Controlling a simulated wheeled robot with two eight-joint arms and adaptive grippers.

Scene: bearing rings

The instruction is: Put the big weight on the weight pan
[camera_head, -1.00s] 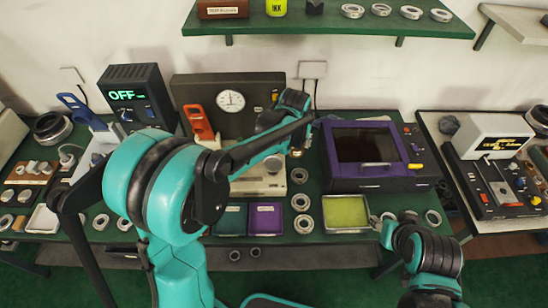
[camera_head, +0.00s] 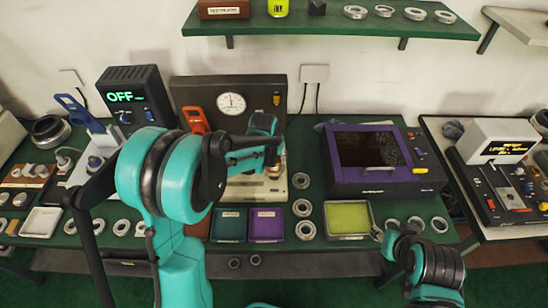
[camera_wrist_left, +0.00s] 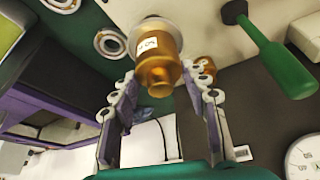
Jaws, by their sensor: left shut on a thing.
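My left gripper (camera_wrist_left: 160,115) is shut on a brass weight (camera_wrist_left: 158,62) with a white label, its narrow knob between the fingers. In the head view, my left gripper (camera_head: 272,150) is over the cream base of the dial tester (camera_head: 231,104), and the arm hides most of the weight. A small silver round part (camera_head: 275,171), perhaps the weight pan, shows just below the gripper. I cannot tell whether the weight touches it. A second brass piece (camera_wrist_left: 208,70) shows behind a finger in the wrist view. My right gripper (camera_head: 384,238) is small and unclear at the front right.
A purple-framed machine (camera_head: 372,160) stands right of the tester. A yellow-green tray (camera_head: 347,236), a purple tray (camera_head: 267,240) and several bearing rings (camera_head: 303,207) lie along the front of the green table. A shelf (camera_head: 330,27) hangs above.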

